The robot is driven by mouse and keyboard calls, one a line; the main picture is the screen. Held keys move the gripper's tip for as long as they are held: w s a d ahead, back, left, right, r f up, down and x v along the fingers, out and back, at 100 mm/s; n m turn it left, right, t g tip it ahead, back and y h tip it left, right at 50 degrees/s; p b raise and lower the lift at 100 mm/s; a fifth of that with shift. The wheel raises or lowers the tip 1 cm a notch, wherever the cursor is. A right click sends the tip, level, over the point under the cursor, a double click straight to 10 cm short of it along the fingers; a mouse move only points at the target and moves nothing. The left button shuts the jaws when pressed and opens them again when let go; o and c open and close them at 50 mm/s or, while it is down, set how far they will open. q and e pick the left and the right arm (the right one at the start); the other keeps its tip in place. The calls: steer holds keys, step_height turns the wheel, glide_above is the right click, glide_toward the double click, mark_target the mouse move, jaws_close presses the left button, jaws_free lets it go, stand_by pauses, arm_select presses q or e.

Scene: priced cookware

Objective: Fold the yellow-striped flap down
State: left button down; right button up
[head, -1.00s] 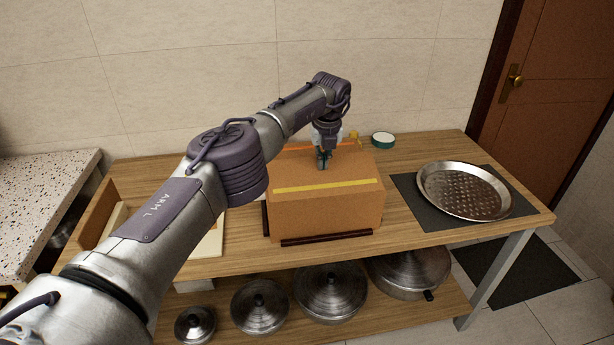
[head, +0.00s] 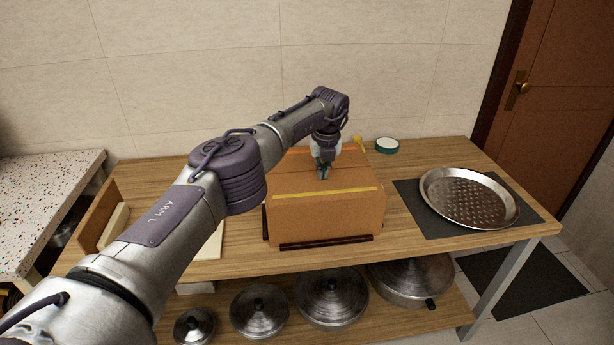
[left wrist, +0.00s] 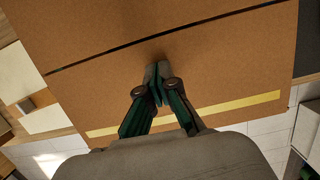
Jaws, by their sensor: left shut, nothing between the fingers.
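A brown cardboard box (head: 350,216) stands on the wooden table. Its yellow-striped flap (head: 352,181) lies about flat across the near part of the top, with the yellow stripe along the front edge. The flap also shows in the left wrist view (left wrist: 215,75), where a dark seam runs along its far side. My left gripper (head: 322,176) is shut and empty, pointing down at the flap. Its fingertips in the left wrist view (left wrist: 157,75) are at the flap between seam and stripe; I cannot tell whether they touch. My right gripper is not in view.
An orange strip (head: 300,150) marks the box's far side. A green-rimmed round item (head: 387,146) sits behind it to the right. A metal tray (head: 468,197) lies on a dark mat (head: 431,223) at right. Several lidded pans (head: 331,297) stand on the lower shelf.

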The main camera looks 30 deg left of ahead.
arm_select(q)
steer(key=shift+s+f, duration=0.1)
steer(key=p+v, duration=0.1)
steer(key=v, duration=0.1)
steer(key=p+v, duration=0.2)
steer(key=w+a+p+v, duration=0.1)
steer(key=p+v, duration=0.1)
steer(key=shift+w+d+r, duration=0.1)
steer(key=shift+r, duration=0.45)
